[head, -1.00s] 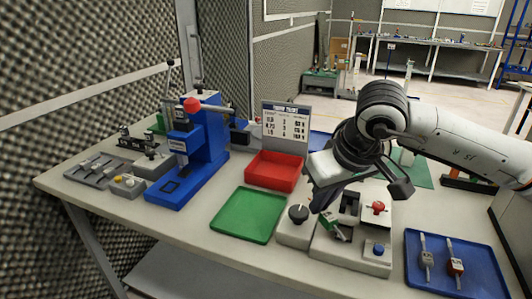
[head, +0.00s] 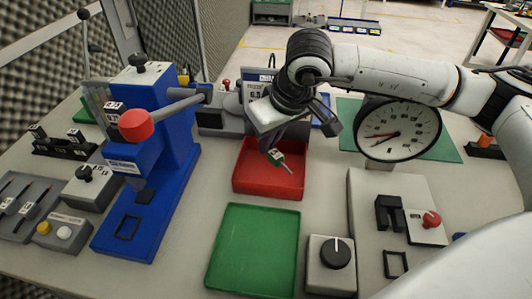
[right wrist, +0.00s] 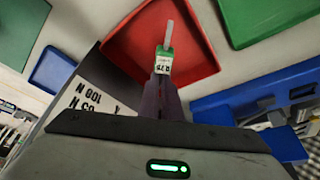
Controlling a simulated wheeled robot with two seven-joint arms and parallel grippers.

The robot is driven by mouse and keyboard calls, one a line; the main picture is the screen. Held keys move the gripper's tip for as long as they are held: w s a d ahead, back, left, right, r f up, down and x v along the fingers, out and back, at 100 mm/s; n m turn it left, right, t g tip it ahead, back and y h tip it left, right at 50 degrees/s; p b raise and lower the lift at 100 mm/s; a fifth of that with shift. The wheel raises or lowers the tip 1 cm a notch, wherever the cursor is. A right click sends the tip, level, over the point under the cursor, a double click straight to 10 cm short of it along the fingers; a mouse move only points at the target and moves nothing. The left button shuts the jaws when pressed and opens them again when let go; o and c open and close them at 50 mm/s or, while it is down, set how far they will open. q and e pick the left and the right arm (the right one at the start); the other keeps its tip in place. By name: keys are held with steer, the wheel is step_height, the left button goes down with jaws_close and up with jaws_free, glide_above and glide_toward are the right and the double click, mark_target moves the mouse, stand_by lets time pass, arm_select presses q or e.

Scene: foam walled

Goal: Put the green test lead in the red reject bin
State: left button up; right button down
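The green test lead (head: 277,158) has a green body with a white label and a pale metal pin. My right gripper (head: 271,148) is shut on it and holds it over the red reject bin (head: 266,188), with the pin pointing down and to the right. In the right wrist view the lead (right wrist: 164,58) sticks out from the fingertips (right wrist: 161,84) across the red bin (right wrist: 122,45). The bin looks empty of other parts. The exact height of the lead above the bin floor is hard to tell. My left gripper is not in view.
An empty green tray (head: 253,250) lies in front of the bin. A blue press (head: 150,165) with a red-knobbed lever stands to the left. A test fixture (head: 415,205) and a round dial gauge (head: 398,130) are at right. A sign stands behind the bin.

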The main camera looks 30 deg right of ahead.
mark_target(270, 151)
step_height(270, 151, down, 4)
steer(key=shift+w+f, duration=0.1)
steer(key=shift+f, duration=0.15)
steer(key=shift+f, duration=0.25)
steer(key=c, duration=2)
jaws_free()
steer(key=shift+r, duration=0.15)
steer(key=shift+r, duration=0.25)
steer(key=v, duration=1.1)
steer(key=shift+r+b, duration=0.35)
steer(key=shift+r, duration=0.05)
